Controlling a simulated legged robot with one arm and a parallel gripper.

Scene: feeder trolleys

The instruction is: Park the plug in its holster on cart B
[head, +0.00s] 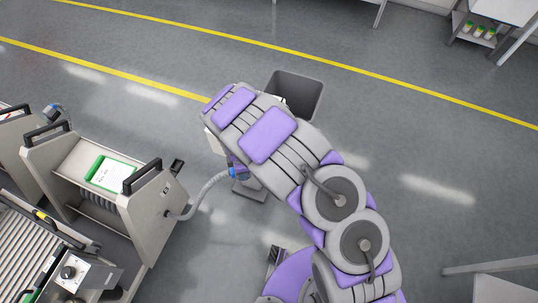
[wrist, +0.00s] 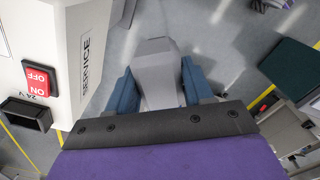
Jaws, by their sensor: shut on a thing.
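In the head view my gripper (head: 236,174) is mostly hidden under my arm; its blue end shows beside the post. A grey hose (head: 208,188) runs to it from the side of the near cart (head: 150,215). In the wrist view the blue fingers of my gripper (wrist: 158,88) are shut on the grey plug (wrist: 155,62). A small dark block (head: 177,166) at the near cart's upper right corner looks like a holster, apart from the gripper. Cart lettering is not readable.
A white service box (wrist: 45,50) with a red switch (wrist: 38,79) and a black socket (wrist: 27,113) stands left of the gripper. A grey bin (head: 303,92) is behind my arm. Open floor lies right.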

